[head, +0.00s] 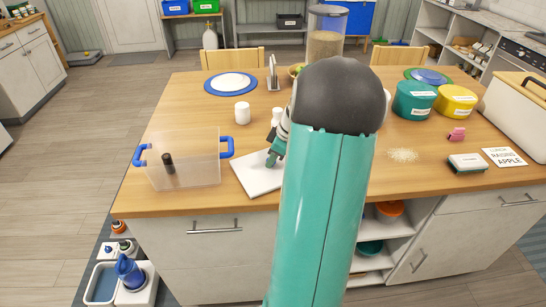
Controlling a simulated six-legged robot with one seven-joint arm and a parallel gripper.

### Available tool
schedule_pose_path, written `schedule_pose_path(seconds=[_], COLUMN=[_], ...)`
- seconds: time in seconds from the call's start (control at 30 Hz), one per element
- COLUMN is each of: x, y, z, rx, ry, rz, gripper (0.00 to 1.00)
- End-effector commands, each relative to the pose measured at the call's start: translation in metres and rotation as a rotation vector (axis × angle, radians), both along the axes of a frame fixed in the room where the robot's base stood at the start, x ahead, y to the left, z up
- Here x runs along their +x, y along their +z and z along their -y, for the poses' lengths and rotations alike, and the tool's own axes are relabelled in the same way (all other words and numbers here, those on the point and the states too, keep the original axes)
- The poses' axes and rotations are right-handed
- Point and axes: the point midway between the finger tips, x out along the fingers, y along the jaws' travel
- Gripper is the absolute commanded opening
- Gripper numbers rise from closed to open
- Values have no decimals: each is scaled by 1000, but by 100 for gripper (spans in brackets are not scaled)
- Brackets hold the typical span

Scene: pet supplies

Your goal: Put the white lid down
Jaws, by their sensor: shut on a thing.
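The white lid (252,178), a flat square slab, is at the front middle of the wooden table (213,107). It looks level, on or just above the tabletop; I cannot tell whether it touches. My gripper (272,160) is at the lid's far right edge, shut on it. My teal and black arm hides the lid's right side and the table behind it.
A clear bin (200,170) with blue handles stands just left of the lid, with a dark bottle (168,163) in it. A white jar (242,112) stands behind. Teal (412,104) and yellow (455,105) tubs and spilled grain (403,155) are at right.

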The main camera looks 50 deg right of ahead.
Motion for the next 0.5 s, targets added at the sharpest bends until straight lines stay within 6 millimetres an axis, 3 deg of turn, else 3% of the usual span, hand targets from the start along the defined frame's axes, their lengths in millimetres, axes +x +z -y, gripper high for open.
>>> schedule_pose_path(seconds=[0.03, 0.07, 0.17, 0.5], x=[0, 0, 0, 0], y=[-2, -2, -2, 1], z=[0, 0, 0, 0], rx=[1, 1, 1, 0], ry=[0, 0, 0, 1], rz=[0, 0, 0, 0], gripper=[3, 29, 49, 49])
